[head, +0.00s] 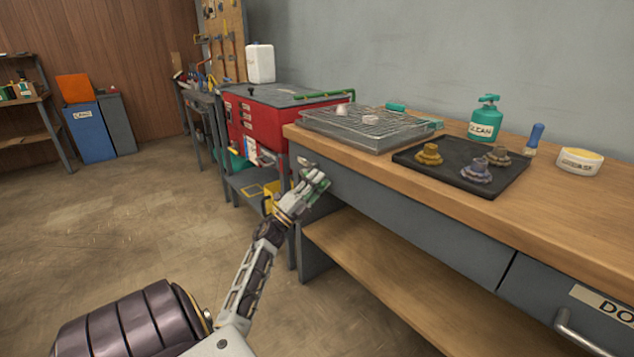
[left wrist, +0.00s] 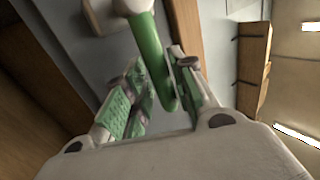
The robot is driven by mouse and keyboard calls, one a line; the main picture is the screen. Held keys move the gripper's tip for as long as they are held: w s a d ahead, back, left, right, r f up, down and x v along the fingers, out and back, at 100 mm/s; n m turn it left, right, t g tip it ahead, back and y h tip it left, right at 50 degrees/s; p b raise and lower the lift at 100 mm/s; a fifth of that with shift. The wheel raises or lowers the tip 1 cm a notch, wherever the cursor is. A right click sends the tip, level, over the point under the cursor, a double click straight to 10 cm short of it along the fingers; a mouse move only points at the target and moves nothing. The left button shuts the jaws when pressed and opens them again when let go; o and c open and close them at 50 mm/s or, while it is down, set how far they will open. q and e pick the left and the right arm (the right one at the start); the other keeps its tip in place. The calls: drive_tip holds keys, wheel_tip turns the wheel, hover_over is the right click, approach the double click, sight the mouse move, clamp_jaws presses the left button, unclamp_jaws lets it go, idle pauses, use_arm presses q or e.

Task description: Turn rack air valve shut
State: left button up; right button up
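A green lever handle (left wrist: 150,52) with a pale round hub (left wrist: 134,5) shows in the left wrist view, lying lengthwise between the fingers of my left gripper (left wrist: 160,92). The fingers are apart, one on each side of the lever. The lever is close to the right-hand finger, and a gap shows on the left-hand side; I cannot tell if it touches. In the head view my left gripper (head: 314,187) is at the near left end of the workbench, below its top. There the gripper and its green pads largely hide the lever. My right gripper is not in view.
The wooden workbench (head: 575,215) carries a wire rack tray (head: 365,125), a black mat (head: 410,158) with several metal parts, a green bottle (head: 486,120) and a white tub (head: 580,161). A red cabinet (head: 262,118) stands behind. The floor (head: 120,220) at left is clear.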

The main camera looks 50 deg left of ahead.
use_arm(q)
drive_tip(key=shift+s, duration=0.1)
drive_tip(key=d+v, duration=0.1)
drive_tip(key=v, duration=1)
drive_tip(key=shift+s+a+f, duration=0.25)
drive_tip(key=shift+s+a, duration=0.15)
drive_tip(key=shift+a, duration=0.1)
drive_tip(key=shift+w, duration=0.1)
idle(0.4)
